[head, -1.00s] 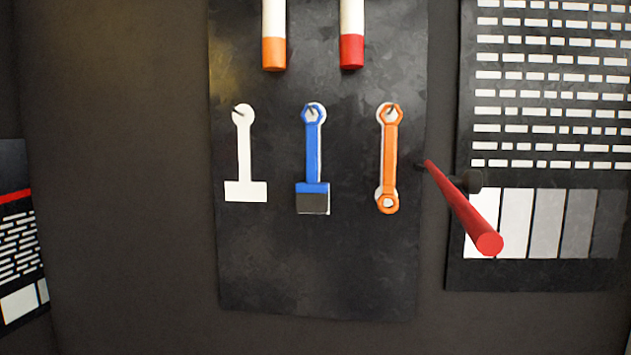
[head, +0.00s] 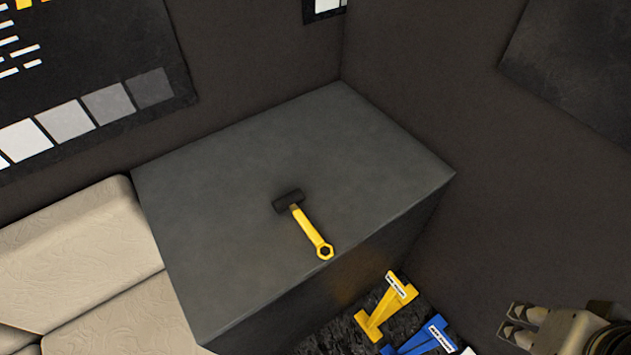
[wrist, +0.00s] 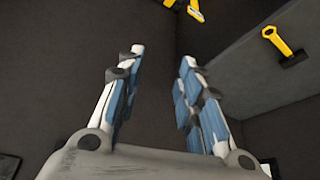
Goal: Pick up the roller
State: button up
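The roller (head: 312,232) has a yellow handle with a ring end and a short dark head. It lies on top of the grey box-shaped surface (head: 350,130), near its front edge. It also shows at the upper right of the wrist view (wrist: 278,42). My gripper (head: 514,322) is at the lower right of the head view, to the right of the grey box and apart from the roller. In the wrist view its two fingers (wrist: 163,62) with blue pads stand wide apart, with nothing between them.
A yellow stand (head: 385,307) and a blue stand (head: 428,338), both with labels, are below the box's front face. A beige cushioned seat (head: 75,235) adjoins the box on the left. Dark walls (head: 250,60) close off the back and right. The box top around the roller is clear.

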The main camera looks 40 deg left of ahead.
aim_at(287, 201)
jog(key=u, duration=1.75)
jog(key=i+z, duration=0.4)
jog(key=z, duration=0.15)
